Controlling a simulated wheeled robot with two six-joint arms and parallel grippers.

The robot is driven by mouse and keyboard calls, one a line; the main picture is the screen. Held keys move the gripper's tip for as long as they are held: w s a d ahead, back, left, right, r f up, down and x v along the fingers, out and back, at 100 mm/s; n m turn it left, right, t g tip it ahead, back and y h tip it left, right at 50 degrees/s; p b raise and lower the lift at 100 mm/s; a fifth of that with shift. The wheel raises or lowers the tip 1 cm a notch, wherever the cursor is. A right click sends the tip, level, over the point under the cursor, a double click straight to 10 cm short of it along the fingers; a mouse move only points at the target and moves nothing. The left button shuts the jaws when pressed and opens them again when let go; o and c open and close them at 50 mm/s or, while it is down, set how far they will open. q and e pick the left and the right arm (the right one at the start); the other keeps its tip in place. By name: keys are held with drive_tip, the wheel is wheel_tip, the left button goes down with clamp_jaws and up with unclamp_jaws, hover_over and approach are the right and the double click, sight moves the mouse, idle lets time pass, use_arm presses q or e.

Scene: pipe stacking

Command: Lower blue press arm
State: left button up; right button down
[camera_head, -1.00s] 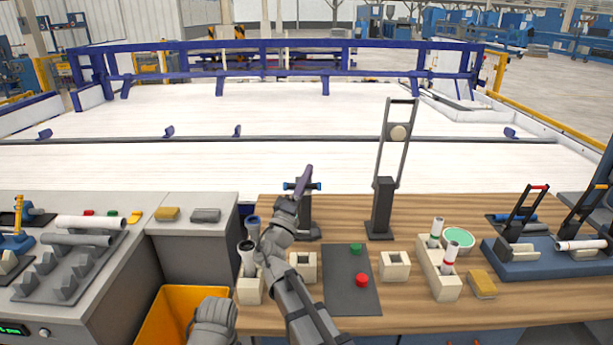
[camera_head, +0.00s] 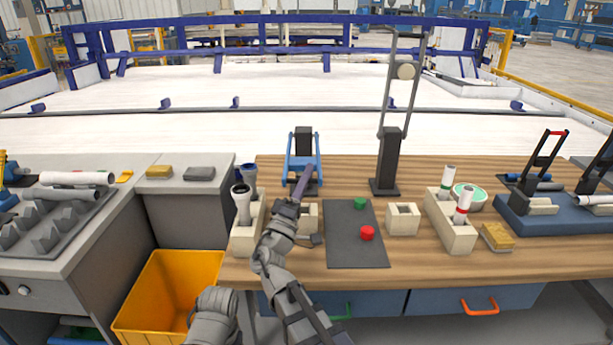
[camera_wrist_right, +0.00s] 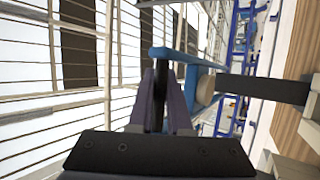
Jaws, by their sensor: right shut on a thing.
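The blue press arm (camera_head: 291,158) is on a dark post (camera_head: 303,139) at the back of the wooden bench. It slopes down from the post toward me as a two-sided frame. My right gripper (camera_head: 305,176) is at the arm's near end. In the right wrist view its purple fingers (camera_wrist_right: 163,98) are shut around a dark bar between them, and the blue arm (camera_wrist_right: 185,56) runs beside them. The lower part of the post is partly hidden by the blue arm and my gripper. My left gripper is not in view.
A second press (camera_head: 388,160) stands to the right with its grey arm raised. A cream block (camera_head: 403,219), a dark mat (camera_head: 354,245) with red and green buttons, and holders with pipes (camera_head: 247,240) stand near my right arm. A yellow bin (camera_head: 170,295) is at lower left.

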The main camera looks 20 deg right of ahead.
drive_tip(key=shift+s+f, duration=0.3)
drive_tip(key=shift+s, duration=0.05)
drive_tip(key=c, duration=1)
unclamp_jaws()
drive_tip(key=shift+s+r, duration=0.15)
drive_tip(key=shift+o, duration=0.8)
drive_tip(key=b+v, duration=0.4)
drive_tip(key=v, duration=0.3)
drive_tip(key=shift+a+f+b, duration=0.25)
drive_tip(key=shift+f+b, duration=0.05)
drive_tip(key=shift+f, duration=0.05)
drive_tip(key=shift+s, duration=0.1)
